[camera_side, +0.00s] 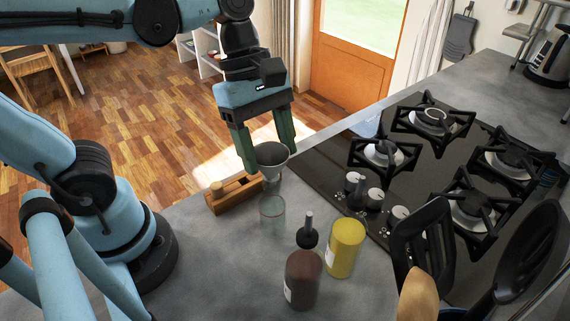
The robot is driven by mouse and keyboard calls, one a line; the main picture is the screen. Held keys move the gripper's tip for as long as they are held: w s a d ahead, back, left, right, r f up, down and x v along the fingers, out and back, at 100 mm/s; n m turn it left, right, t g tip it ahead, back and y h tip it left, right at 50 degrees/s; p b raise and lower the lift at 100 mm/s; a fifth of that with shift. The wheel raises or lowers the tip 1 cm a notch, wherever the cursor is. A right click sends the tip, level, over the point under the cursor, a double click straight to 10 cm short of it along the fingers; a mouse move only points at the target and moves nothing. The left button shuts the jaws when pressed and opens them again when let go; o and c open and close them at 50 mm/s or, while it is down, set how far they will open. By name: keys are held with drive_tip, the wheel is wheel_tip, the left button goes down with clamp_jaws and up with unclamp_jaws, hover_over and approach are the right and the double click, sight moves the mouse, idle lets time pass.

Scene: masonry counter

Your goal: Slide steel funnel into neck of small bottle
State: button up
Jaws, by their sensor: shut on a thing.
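My gripper (266,151) points down over the counter and is shut on the steel funnel (271,160), with its fingers at the cone's rim. The funnel is a grey cone, wide end up, and its spout points down. The small bottle (272,211) is clear glass and stands upright on the counter below the funnel. The funnel's lower end is close above the bottle's neck. I cannot tell from this view whether the spout is inside the neck or just over it.
A wooden block (234,193) with a cork-like knob stands left of the bottle. A yellow container (345,247), a brown bottle (303,279) and a dark-topped bottle (307,234) stand in front. A gas hob (330,180) lies to the right; utensils (420,245) rise at front right.

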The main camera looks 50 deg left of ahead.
drive_tip(key=shift+f, duration=0.75)
drive_tip(key=o, duration=1.3)
drive_tip(key=shift+o, duration=0.2)
drive_tip(key=shift+r, duration=0.1)
drive_tip(key=v, duration=1.2)
drive_tip(key=w+a+f+m+t+y, duration=0.2)
drive_tip(key=f+m, duration=0.4)
drive_tip(key=m, duration=0.3)
drive_tip(key=w+a+f+m+t+y, duration=0.2)
drive_tip(key=w+a+f+m+t, duration=0.1)
drive_tip(key=f+m+t, duration=0.2)
wheel_tip(320, 180, down, 2)
drive_tip(key=m, duration=0.4)
drive_tip(key=shift+a, duration=0.2)
